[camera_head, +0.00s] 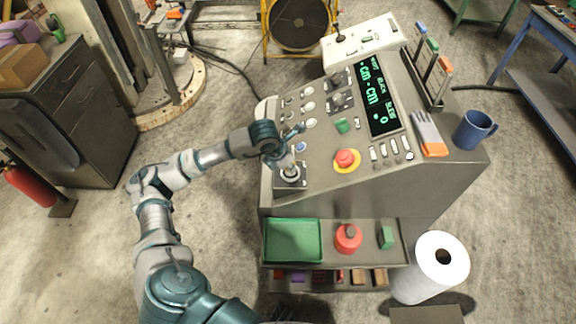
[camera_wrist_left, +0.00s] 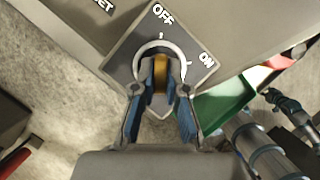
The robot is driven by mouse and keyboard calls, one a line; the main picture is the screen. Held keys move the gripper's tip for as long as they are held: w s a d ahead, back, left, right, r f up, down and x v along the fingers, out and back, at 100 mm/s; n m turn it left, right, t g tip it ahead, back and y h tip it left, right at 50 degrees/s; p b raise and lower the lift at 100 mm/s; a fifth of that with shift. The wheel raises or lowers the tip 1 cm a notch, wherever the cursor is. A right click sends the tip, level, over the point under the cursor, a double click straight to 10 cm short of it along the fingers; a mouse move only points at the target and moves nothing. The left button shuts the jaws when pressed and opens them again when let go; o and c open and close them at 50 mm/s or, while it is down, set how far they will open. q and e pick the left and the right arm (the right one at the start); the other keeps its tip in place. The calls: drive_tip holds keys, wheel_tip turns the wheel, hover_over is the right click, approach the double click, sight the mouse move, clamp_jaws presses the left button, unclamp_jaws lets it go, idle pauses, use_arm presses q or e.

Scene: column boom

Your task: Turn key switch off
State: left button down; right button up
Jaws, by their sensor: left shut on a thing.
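The key switch plate (camera_head: 287,185) is at the left front of the console's sloped top. In the left wrist view the grey plate (camera_wrist_left: 201,70) bears the words OFF at the top and ON at the right, with a tick near each. A brass-coloured key (camera_wrist_left: 160,74) stands in its round collar, roughly in line with the OFF tick. My left gripper (camera_head: 287,160) reaches in from the left. Its blue-sided fingers (camera_wrist_left: 161,82) are shut on the key and hide part of it. What seems my right gripper (camera_wrist_left: 279,97) shows small at the right; its jaws are unclear.
A red mushroom button (camera_head: 347,158), buttons and a green display (camera_head: 378,95) sit on the console beside the switch. A green tray (camera_head: 292,240) and a red knob (camera_head: 348,238) are on the shelf below. A blue mug (camera_head: 472,130) stands at the right.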

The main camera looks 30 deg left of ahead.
use_arm(q)
drive_tip(key=shift+w+r, duration=0.15)
drive_tip(key=shift+r, duration=0.05)
drive_tip(key=c, duration=1.2)
unclamp_jaws()
drive_tip(key=shift+w+f, duration=0.1)
drive_tip(key=shift+f, duration=0.05)
drive_tip(key=v, duration=1.1)
drive_tip(key=shift+s+r, duration=0.25)
drive_tip(key=shift+r, duration=0.1)
drive_tip(key=shift+a, duration=0.1)
